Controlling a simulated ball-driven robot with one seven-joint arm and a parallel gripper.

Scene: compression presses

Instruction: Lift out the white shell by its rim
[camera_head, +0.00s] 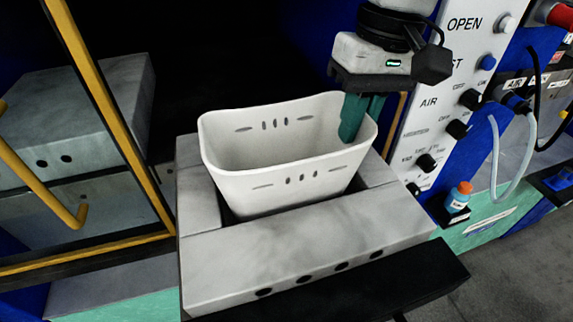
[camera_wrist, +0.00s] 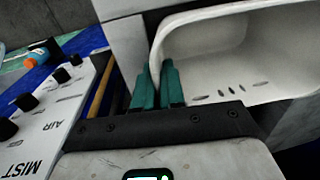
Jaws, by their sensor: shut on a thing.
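The white shell (camera_head: 285,178) is an open tub with small slots in its walls. It sits upright within the grey mould block (camera_head: 300,262), its upper part standing above the block's top. My gripper (camera_head: 356,118) comes from above at the shell's right end, with its teal fingers shut on the rim there. In the wrist view my gripper's fingers (camera_wrist: 158,80) straddle the wall of the shell (camera_wrist: 215,60). The shell's base is hidden in the mould.
A white control panel (camera_head: 447,95) with knobs stands close on the right. A small orange-capped bottle (camera_head: 459,197) is near its foot. A yellow-framed door (camera_head: 95,85) stands on the left, with other grey blocks behind it. The space above the shell looks clear.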

